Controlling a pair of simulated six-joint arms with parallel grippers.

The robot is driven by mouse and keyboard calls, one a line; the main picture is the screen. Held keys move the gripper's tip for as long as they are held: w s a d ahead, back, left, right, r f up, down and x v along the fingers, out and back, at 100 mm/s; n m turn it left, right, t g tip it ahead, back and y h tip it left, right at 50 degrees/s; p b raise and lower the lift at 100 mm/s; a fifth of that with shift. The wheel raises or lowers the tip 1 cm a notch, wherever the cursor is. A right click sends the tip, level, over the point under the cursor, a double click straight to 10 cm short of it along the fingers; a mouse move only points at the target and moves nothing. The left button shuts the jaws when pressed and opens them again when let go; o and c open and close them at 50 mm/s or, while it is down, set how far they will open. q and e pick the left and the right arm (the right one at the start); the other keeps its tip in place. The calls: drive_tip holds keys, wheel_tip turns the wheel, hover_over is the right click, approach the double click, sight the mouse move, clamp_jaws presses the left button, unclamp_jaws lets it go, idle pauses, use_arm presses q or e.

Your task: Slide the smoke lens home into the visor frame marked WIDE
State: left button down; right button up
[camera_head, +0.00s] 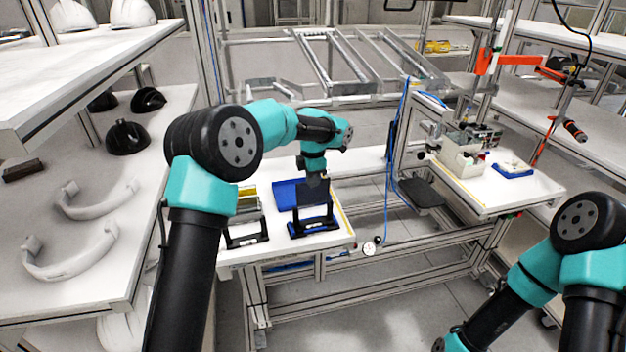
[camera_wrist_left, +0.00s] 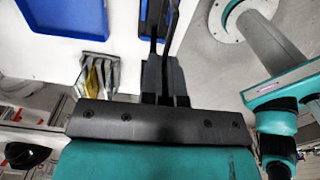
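My left gripper (camera_head: 314,180) points down over the white table and is shut on a dark, flat panel, which looks like the smoke lens (camera_head: 312,194). The lens is upright, just above or partly in a black visor frame (camera_head: 313,227); I cannot tell whether they touch. A second black frame (camera_head: 247,239) stands to the left, near a yellow lens (camera_head: 247,191). No WIDE marking is readable. In the left wrist view the gripper fingers (camera_wrist_left: 163,75) close around a thin, dark edge; the frame is not clear there. My right gripper is out of view.
A blue tray (camera_head: 285,193) lies behind the frames and also shows in the left wrist view (camera_wrist_left: 70,14). A shelf with dark helmet shells (camera_head: 127,138) is at left. A second workbench (camera_head: 530,190) stands at right, beyond a gap.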

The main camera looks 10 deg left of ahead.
sight(313, 199)
use_arm(q)
drive_tip(key=shift+f, duration=4.05)
drive_tip(key=c, duration=1.3)
unclamp_jaws()
drive_tip(key=shift+o, duration=0.2)
drive_tip(key=shift+r, duration=0.1)
wheel_tip(313, 199, up, 17)
drive_tip(key=shift+r, duration=0.1)
